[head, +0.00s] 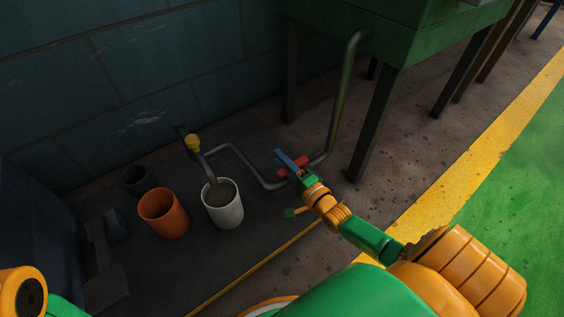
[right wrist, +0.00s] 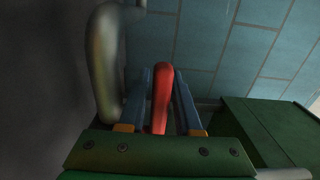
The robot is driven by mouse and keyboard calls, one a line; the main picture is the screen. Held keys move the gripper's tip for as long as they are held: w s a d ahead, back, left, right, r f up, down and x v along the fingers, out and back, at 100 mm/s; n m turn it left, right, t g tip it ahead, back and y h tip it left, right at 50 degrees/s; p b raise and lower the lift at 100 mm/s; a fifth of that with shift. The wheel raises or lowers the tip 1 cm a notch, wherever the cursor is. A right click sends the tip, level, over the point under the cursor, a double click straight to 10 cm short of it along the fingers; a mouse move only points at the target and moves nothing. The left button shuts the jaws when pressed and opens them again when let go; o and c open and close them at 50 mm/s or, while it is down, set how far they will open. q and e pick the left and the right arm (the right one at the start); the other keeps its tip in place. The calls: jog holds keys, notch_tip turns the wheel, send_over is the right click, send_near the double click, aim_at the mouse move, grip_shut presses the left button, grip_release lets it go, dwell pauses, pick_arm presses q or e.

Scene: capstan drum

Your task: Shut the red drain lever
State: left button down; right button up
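The red drain lever (head: 284,173) is low on the floor-level pipe (head: 245,160), near the dark table leg. My right gripper (head: 284,158) is at it from above, and its blue fingers partly cover it. In the right wrist view the red lever (right wrist: 162,95) stands between the two blue fingers of my right gripper (right wrist: 163,72). A narrow gap seems to show on each side of the lever, so the fingers look open around it. The lever's pivot is hidden. My left gripper is not in view.
A white bucket (head: 223,211) stands under the pipe's outlet, by a yellow knob (head: 193,142). An orange pot (head: 163,214) and a dark pot (head: 138,180) stand left of it. A green table (head: 360,40) and a tall pipe (head: 342,95) stand close behind my gripper.

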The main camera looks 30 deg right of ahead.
grip_shut()
jog(key=shift+a, duration=0.1)
dwell(1.2)
